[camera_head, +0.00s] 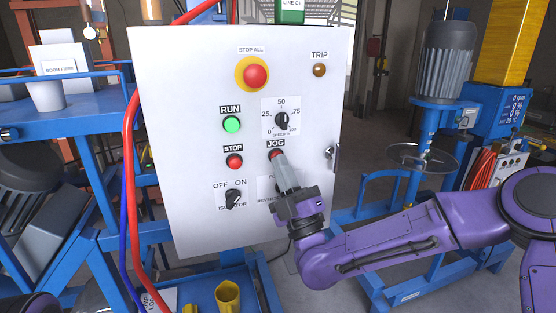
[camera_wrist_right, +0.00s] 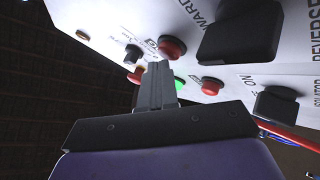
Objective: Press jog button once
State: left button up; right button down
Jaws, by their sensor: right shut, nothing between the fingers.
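A white control panel (camera_head: 190,60) carries the red jog button (camera_head: 275,153) under its JOG label, right of the middle. My right gripper (camera_head: 281,163) is shut and empty, its fingertips at the button and covering its lower part in the head view. In the right wrist view, the fingertips (camera_wrist_right: 158,66) lie just beside the red jog button (camera_wrist_right: 172,46). I cannot tell whether they touch it or whether it is pressed in. My left gripper is not in view.
The panel also has a green run button (camera_head: 232,125), a red stop button (camera_head: 234,161), a speed knob (camera_head: 281,121), an isolator knob (camera_head: 233,199) and a yellow-ringed stop-all button (camera_head: 255,74). My right gripper partly hides another knob below JOG. Hoses (camera_head: 131,170) run along the panel's left edge.

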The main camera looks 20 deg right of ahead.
jog(key=shift+s+d+b, duration=0.1)
jog(key=shift+s+b, duration=0.55)
jog(key=shift+s, duration=0.25)
jog(key=shift+y, duration=0.3)
jog(key=s+b, duration=0.3)
jog(key=s, duration=0.2)
